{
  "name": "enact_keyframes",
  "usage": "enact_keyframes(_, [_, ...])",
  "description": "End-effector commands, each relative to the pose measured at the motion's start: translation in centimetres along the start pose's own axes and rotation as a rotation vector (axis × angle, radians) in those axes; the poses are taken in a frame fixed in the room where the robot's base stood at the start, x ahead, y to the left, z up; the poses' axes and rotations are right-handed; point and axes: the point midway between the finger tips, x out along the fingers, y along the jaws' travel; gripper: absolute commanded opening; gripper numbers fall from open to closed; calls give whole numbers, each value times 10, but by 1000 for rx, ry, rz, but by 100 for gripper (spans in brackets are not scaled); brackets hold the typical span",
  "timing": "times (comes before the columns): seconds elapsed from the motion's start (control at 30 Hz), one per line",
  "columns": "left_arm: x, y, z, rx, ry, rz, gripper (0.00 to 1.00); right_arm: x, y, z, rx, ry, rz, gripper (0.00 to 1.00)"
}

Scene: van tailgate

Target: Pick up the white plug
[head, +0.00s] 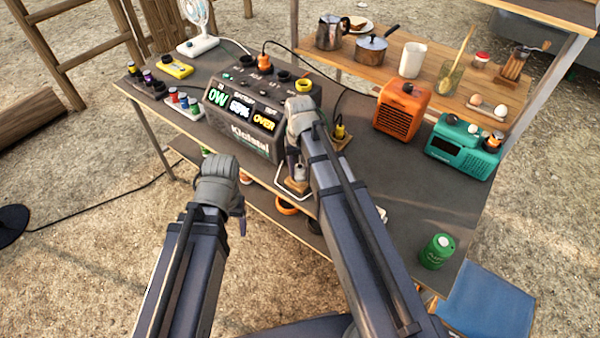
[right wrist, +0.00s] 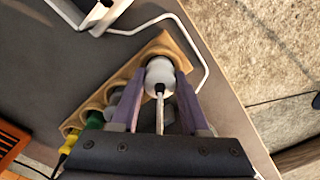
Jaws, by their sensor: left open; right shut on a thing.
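The white plug (right wrist: 160,75) is between the two fingers of my right gripper (right wrist: 158,92), with its white cord running back toward the wrist. It sits at or just over the end slot of a wooden plug rack (right wrist: 160,44); I cannot tell whether it is lifted clear. In the head view the white plug (head: 299,173) shows beside my right gripper (head: 294,158), above the near end of the rack (head: 295,187). My left gripper (head: 239,210) is open and empty, in front of the table's near edge.
The rack also holds a yellow plug (head: 340,131) and a green plug (right wrist: 95,120). The power station (head: 240,130) stands just left of my right gripper. An orange heater (head: 402,110), a teal radio (head: 463,147) and a green can (head: 437,251) stand to the right. The dark tabletop between is mostly clear.

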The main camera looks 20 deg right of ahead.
Motion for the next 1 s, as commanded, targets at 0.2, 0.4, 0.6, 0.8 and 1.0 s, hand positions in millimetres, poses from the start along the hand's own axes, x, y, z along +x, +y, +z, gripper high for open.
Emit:
enact_keyframes(0.2, [0, 0, 0, 0, 0, 0, 71, 0, 0, 0, 0, 0, 0, 0])
enact_keyframes(0.4, [-5, 0, 0, 0, 0, 0, 71, -5, 0, 0, 0, 0, 0, 0])
enact_keyframes(0.6, [-23, -2, 1, 0, 0, 0, 71, -23, 0, 0, 0, 0, 0, 0])
enact_keyframes(0.8, [-52, -5, 3, 0, 0, 0, 71, -52, 0, 0, 0, 0, 0, 0])
enact_keyframes(1.0, [-83, -8, 5, 0, 0, 0, 71, -84, 0, 0, 0, 0, 0, 0])
